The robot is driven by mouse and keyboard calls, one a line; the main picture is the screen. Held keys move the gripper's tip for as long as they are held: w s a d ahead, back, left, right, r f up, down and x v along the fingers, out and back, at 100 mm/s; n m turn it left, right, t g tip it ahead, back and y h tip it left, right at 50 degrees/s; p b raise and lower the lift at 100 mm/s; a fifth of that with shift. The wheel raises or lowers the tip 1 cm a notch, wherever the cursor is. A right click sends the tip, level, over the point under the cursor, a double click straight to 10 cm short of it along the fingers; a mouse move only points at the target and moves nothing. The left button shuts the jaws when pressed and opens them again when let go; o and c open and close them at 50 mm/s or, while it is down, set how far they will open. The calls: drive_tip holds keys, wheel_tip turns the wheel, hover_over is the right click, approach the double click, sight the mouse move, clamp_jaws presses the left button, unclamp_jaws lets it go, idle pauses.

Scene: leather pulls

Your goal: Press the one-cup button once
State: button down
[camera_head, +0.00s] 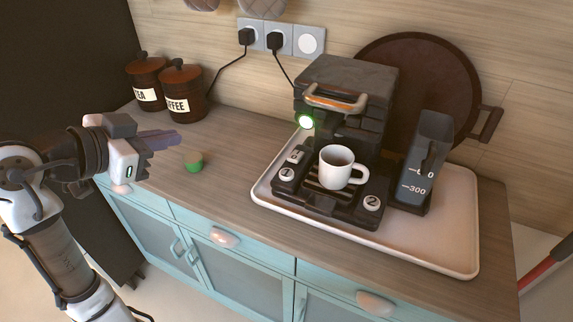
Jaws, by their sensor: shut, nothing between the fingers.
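The coffee machine (345,92) stands on a white tray (440,255) on the counter. Its base has a round white button marked 1 (287,174) at the left front and one marked 2 (372,202) at the right front. A small rocker switch (296,156) sits behind button 1. A green light (306,122) glows on the machine's left side. A white cup (338,167) stands upright on the drip grate between the buttons. My gripper (178,138) is at the left, shut and empty, well apart from the machine, pointing right.
Tea (147,82) and coffee (184,90) canisters stand at the back left. A water tank (427,150) stands right of the machine, before a round board (420,75). Counter left of the tray is mostly clear.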

drive_tip(key=w+d+r+m+g+p, duration=0.1)
drive_tip(key=w+d+r+m+p, duration=0.15)
drive_tip(key=d, duration=0.25)
drive_tip(key=w+d+r+m+g+p, duration=0.1)
drive_tip(key=w+d+r+m+p, duration=0.1)
drive_tip(key=w+d+m, duration=0.3)
drive_tip(key=m+g+p, duration=0.2)
drive_tip(key=g+p, duration=0.1)
drive_tip(key=p, duration=0.2)
hover_over(282, 175)
wheel_tip(282, 175, down, 8)
drive_tip(key=shift+y, duration=0.3)
drive_tip(key=shift+f, duration=0.15)
wheel_tip(282, 175, down, 7)
drive_tip(key=b, duration=0.4)
drive_tip(key=shift+f+b, duration=0.15)
drive_tip(key=shift+b, duration=0.2)
drive_tip(key=shift+f+b, duration=0.55)
drive_tip(key=shift+f, duration=0.15)
drive_tip(key=shift+f+b, duration=0.45)
drive_tip(key=shift+b, duration=0.05)
